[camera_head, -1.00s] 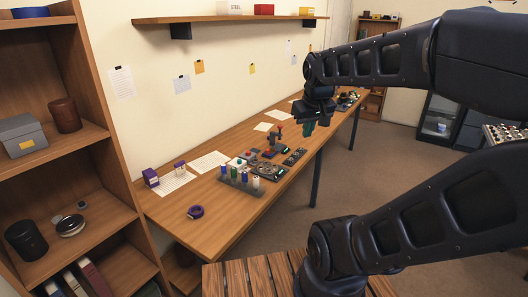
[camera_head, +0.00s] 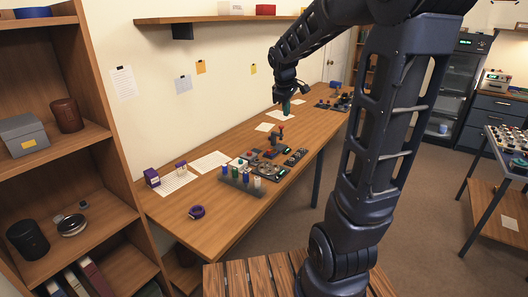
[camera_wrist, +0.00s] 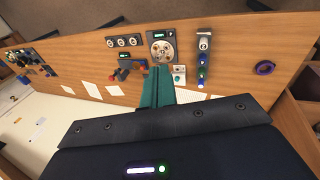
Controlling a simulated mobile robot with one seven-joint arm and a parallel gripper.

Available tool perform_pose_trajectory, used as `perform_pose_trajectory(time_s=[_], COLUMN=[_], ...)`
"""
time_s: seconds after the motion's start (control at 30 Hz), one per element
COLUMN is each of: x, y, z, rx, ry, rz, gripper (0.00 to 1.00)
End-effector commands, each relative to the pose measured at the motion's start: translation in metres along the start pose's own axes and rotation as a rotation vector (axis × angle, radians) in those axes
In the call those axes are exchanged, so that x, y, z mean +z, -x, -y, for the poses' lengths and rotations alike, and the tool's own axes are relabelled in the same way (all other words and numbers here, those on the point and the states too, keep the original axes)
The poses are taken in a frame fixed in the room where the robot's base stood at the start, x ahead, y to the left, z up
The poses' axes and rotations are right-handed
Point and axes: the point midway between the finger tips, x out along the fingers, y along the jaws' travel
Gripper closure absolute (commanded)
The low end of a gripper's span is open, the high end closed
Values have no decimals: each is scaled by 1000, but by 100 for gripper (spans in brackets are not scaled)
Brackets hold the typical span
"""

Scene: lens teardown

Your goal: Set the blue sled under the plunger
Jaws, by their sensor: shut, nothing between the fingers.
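My gripper (camera_head: 286,107) hangs above the long wooden bench, with its green fingers pointing down, shut and empty. In the wrist view its closed fingers (camera_wrist: 157,84) point at the bench. A small blue block (camera_head: 335,86), possibly the blue sled, stands at the bench's far end, well apart from my gripper. A dark stand with a red-topped upright part (camera_head: 280,135), possibly the plunger, is at mid-bench, on the near side of my gripper. It also shows in the wrist view (camera_wrist: 122,70). Both are too small to identify surely.
The bench (camera_head: 225,225) also holds a rack of coloured vials (camera_head: 240,181), a dark round-plated fixture (camera_wrist: 162,48), a purple ring (camera_head: 196,212) and paper sheets. More small devices (camera_wrist: 28,62) sit at the far end. A wall shelf (camera_head: 220,18) hangs above. The bench's near end is mostly clear.

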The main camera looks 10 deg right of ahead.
Motion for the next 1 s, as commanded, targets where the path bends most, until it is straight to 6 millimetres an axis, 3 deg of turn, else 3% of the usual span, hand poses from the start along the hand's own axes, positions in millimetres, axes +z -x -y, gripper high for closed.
perform_pose_trajectory(time_s=[0.47, 1.0], x=[-78, -162], y=[-71, -178], z=[-48, -78], rx=[-2, -25], ry=[362, 778], rz=[66, 127], gripper=[100, 100])
